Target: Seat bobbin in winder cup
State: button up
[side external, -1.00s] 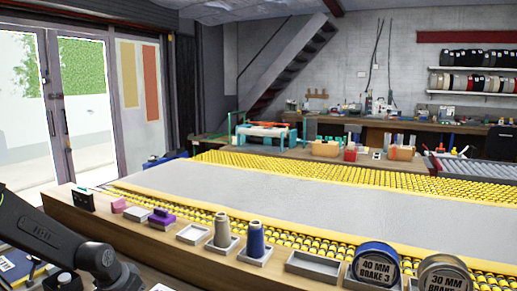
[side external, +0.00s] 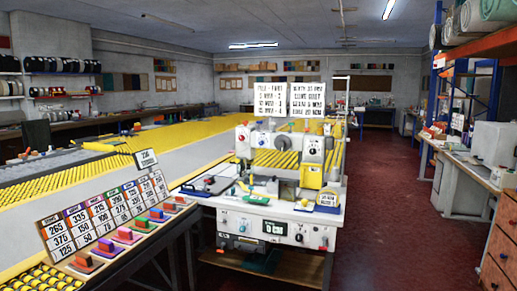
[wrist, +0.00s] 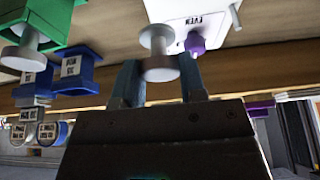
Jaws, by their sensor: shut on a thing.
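In the wrist view, my gripper (wrist: 160,82) has its two bluish fingers closed on a light grey bobbin (wrist: 159,42). The bobbin has round flanges and a narrower core, and its lower flange sits between the fingertips. A second grey bobbin (wrist: 23,52) shows at the upper left, beside a green holder (wrist: 58,22). I cannot pick out the winder cup for certain in either view. My arm and gripper are not visible in the side view.
A white labelled box (wrist: 190,12) with a purple knob (wrist: 195,44) stands close beyond the held bobbin. Blue labelled holders (wrist: 72,72) are at the left. The side view shows a sewing machine (side external: 285,160) on a white table and a numbered card rack (side external: 105,215).

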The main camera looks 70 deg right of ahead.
dwell(0.7)
jog(key=s+a+r+n+g+y, duration=0.25)
jog(key=s+a+r+n, duration=0.35)
jog(key=s+a+n, duration=0.55)
jog(key=shift+m+t+y, duration=0.45)
jog(key=shift+m+y, duration=0.1)
jog(key=w+d+f, duration=0.6)
jog(key=d, duration=0.1)
jog(key=shift+w+f, duration=0.35)
jog(key=shift+f, duration=1.95)
jog(key=o, duration=0.9)
jog(key=shift+f, duration=0.15)
